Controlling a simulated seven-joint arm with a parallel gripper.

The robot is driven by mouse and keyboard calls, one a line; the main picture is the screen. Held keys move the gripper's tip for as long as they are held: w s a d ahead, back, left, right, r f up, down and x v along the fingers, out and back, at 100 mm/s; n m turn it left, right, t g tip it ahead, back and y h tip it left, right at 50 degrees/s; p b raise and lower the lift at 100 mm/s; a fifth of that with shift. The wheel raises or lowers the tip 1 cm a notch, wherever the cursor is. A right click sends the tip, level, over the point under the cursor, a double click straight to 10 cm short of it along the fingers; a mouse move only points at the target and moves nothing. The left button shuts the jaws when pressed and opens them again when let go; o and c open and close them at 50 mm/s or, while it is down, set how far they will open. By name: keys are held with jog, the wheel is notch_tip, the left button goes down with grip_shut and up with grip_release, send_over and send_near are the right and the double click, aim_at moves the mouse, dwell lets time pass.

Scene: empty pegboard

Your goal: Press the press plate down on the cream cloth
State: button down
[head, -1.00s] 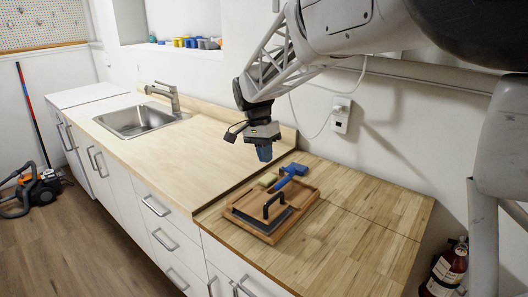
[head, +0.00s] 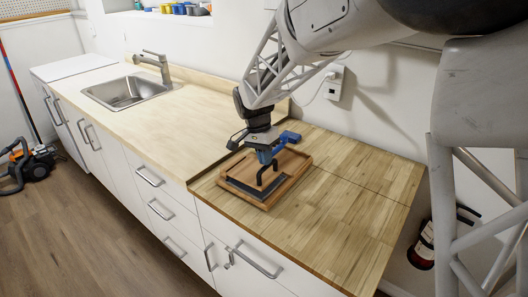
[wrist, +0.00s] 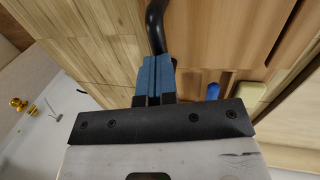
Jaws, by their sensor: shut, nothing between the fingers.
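The press plate (head: 243,189), a dark flat slab with a black arched handle (head: 270,172), lies in a wooden tray (head: 297,172) on the counter. My gripper (head: 265,158) is shut and empty, pointing down at the handle. In the wrist view the handle (wrist: 155,28) is just beyond the blue fingertips (wrist: 157,62); I cannot tell whether they touch. A small cream piece (wrist: 249,92), possibly the cloth, shows at the right in the wrist view. Whatever lies under the plate is hidden.
A blue-handled tool (head: 289,138) is partly behind my gripper; its blue part also shows in the wrist view (wrist: 213,91). The wall stands close behind. The wooden counter right of the tray is clear. The sink (head: 128,92) is far left.

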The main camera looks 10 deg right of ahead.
jog(key=shift+f, duration=0.1)
jog(key=shift+x, duration=0.85)
jog(key=shift+s+d+f, duration=0.1)
jog(key=shift+s+f, duration=0.05)
jog(key=shift+s, duration=0.05)
jog(key=v, duration=1.5)
jog(key=shift+d+r, duration=0.2)
jog(key=shift+r, duration=0.15)
